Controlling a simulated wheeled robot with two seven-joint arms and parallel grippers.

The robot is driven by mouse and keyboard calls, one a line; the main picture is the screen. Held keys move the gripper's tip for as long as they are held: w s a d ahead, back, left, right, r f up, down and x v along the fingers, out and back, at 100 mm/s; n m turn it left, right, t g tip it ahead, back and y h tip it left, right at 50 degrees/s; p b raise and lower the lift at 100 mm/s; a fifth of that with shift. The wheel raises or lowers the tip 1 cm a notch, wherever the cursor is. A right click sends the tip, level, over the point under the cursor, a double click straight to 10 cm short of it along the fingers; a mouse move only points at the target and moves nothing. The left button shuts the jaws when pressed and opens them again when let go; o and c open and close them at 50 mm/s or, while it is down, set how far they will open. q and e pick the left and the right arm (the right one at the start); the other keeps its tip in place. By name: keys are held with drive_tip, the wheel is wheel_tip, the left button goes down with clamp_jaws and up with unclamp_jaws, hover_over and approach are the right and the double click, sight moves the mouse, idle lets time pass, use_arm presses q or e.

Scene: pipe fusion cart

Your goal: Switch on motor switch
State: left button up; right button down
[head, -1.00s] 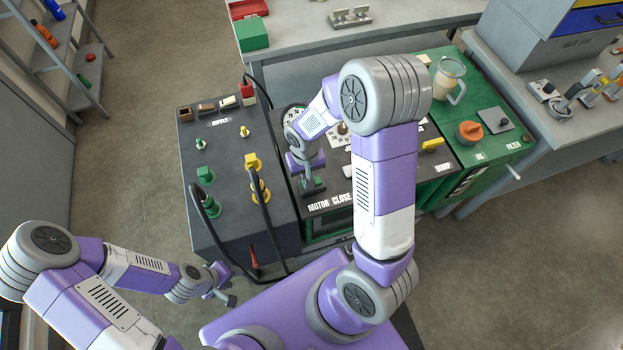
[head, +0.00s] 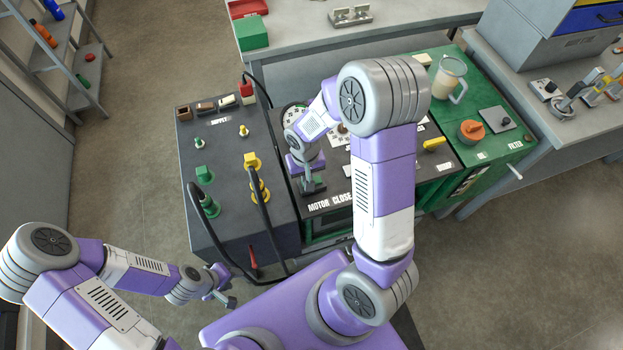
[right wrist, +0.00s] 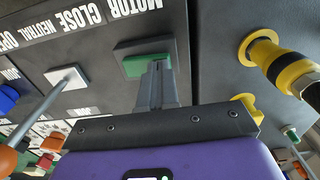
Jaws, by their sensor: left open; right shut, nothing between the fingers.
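The motor switch (right wrist: 147,62) is a green rocker on a dark grey plate beside the word MOTOR on the black panel, in the right wrist view. My right gripper (right wrist: 160,72) is shut and empty, with its fingertips over one end of the green rocker. I cannot tell if they touch or press it. In the head view my right gripper (head: 313,186) is low over the panel just above the MOTOR label (head: 318,207) and hides most of the switch. My left gripper (head: 224,292) is open and empty, low at the left of the cart.
A lever (right wrist: 58,97) on a light plate stands beside the switch. Yellow plugs (head: 252,163) with black cables sit on the supply box (head: 225,145) to the left. A jug (head: 448,80) stands on the green unit (head: 490,145) at right.

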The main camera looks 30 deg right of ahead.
drive_tip(key=shift+f, duration=0.3)
drive_tip(key=shift+r, duration=0.15)
wheel_tip(320, 180, up, 7)
drive_tip(key=p, duration=0.5)
idle(0.3)
idle(0.4)
